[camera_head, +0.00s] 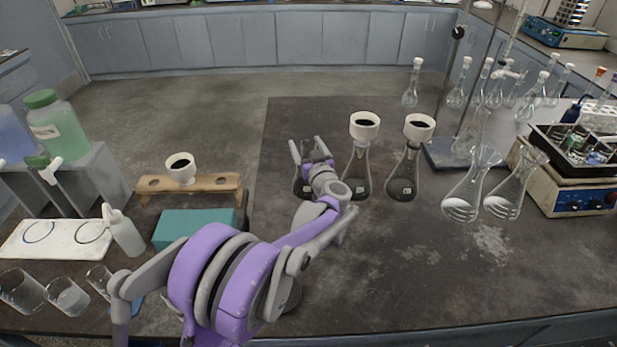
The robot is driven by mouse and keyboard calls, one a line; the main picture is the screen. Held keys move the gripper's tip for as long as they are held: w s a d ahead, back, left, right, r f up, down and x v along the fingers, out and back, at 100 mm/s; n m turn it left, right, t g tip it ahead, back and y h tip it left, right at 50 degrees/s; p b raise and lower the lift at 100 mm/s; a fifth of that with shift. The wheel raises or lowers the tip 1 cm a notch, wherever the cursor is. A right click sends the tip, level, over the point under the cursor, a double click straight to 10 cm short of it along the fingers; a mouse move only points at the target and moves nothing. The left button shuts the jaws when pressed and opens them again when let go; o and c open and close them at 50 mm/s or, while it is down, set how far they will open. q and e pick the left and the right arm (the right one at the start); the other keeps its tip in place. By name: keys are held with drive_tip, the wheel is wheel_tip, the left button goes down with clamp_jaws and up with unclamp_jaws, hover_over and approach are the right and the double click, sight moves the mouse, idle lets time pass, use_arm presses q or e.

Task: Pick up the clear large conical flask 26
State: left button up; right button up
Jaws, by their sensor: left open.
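Several clear conical flasks stand on the dark bench; no number is readable, so I cannot tell which is 26. To the right stand a flask (357,178) and another flask (402,182), each topped by a white cup with dark filling. Two more clear flasks (461,203) (503,202) stand farther right. My right gripper is not in view.
A wooden rack (215,184) with a white cup and a teal box (190,226) stand left of my arm. A retort stand base (447,153), glassware and a blue-cream instrument (577,198) are at right. The front middle-right bench is clear.

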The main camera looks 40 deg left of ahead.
use_arm(q)
drive_tip(key=shift+w+a, duration=0.45)
drive_tip(key=shift+a, duration=0.1)
clamp_jaws()
idle(1.0)
